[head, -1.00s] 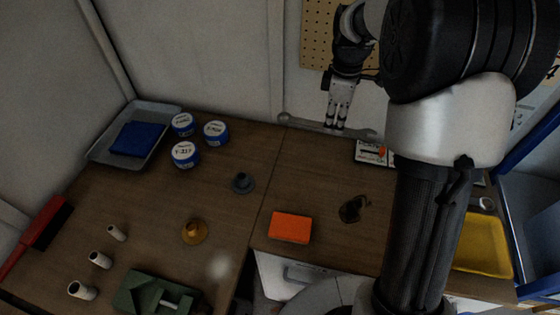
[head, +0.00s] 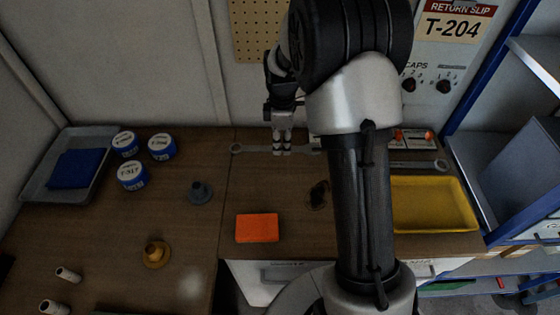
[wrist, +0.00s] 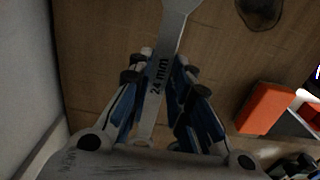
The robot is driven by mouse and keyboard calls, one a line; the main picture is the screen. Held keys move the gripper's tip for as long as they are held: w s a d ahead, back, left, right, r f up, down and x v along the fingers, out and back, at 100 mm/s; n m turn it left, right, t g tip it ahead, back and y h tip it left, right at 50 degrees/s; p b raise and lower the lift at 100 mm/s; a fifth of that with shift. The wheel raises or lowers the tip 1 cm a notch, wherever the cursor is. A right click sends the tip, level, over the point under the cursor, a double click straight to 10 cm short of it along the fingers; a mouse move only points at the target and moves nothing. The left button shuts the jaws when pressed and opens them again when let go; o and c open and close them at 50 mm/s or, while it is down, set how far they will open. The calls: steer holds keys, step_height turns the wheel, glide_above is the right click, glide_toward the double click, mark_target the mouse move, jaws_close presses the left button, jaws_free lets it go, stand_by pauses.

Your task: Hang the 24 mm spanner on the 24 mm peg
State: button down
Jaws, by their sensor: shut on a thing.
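The 24 mm spanner (wrist: 160,75) is a grey metal spanner with "24 mm" printed on its shaft, readable in the wrist view. My gripper (wrist: 162,62) is shut on that shaft, one finger on each side. In the head view my gripper (head: 281,148) points down near the back of the bench. The tan pegboard (head: 257,32) is on the back wall above, partly hidden by my arm. I cannot make out the 24 mm peg.
Another spanner (head: 425,164) lies at the right back, near small boxes (head: 415,139). A yellow tray (head: 435,205), an orange block (head: 257,228) and a dark item (head: 318,195) are on the bench. White-lidded tubs (head: 130,175) and a grey tray (head: 38,192) stand left.

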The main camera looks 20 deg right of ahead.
mark_target(282, 165)
steer(key=shift+f+b, duration=0.6)
steer(key=shift+f, duration=2.75)
steer(key=shift+f, duration=0.15)
steer(key=c, duration=1.5)
jaws_free()
steer(key=shift+o, duration=0.2)
steer(key=shift+f+b, duration=0.1)
steer(key=shift+b, duration=0.25)
